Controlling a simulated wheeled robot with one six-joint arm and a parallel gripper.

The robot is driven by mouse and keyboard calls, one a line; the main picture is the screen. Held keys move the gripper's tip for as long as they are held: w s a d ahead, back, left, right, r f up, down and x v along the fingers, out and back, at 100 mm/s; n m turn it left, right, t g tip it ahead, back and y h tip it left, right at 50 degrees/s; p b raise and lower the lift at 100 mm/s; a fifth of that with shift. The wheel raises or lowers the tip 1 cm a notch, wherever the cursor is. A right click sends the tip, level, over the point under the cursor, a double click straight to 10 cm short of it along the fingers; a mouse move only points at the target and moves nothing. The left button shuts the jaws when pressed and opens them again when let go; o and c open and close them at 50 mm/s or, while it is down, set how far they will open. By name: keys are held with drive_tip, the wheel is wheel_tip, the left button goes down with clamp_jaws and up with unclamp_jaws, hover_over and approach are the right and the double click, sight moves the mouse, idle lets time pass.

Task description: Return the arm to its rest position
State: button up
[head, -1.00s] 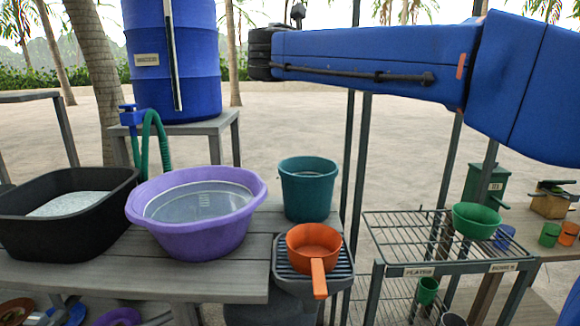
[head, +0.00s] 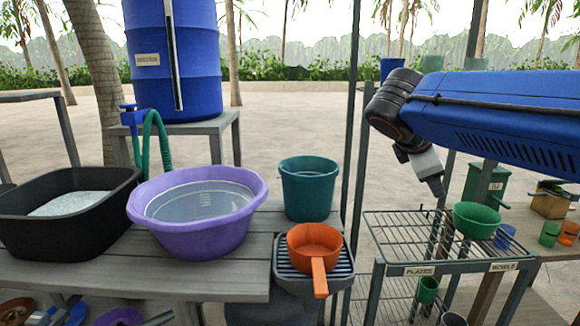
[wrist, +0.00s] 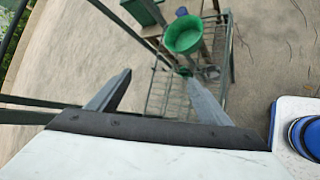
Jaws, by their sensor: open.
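My gripper (head: 437,190) hangs from my blue arm at the right of the head view, pointing down, in front of the wire rack. In the wrist view its two fingers (wrist: 160,90) are spread apart with nothing between them. A green bowl (head: 476,220) stands on the rack's top shelf, to the right of and below the gripper in the head view. The bowl also shows in the wrist view (wrist: 184,36), beyond the fingers. The gripper appears clear of it.
The wire rack (head: 395,240) has upright posts close to my arm. On the wooden table (head: 130,270) stand a black tub (head: 70,235), a purple basin (head: 195,230) and a teal bucket (head: 308,190). An orange pan (head: 313,245) sits on a ridged stand. A blue barrel (head: 172,60) is behind.

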drive_tip(key=s+a+f+m+g+y, duration=0.2)
drive_tip(key=s+f+m+y, duration=0.5)
drive_tip(key=s+f+m, duration=0.9)
drive_tip(key=s+f, duration=0.6)
drive_tip(key=f, duration=0.3)
drive_tip(key=shift+m, duration=0.4)
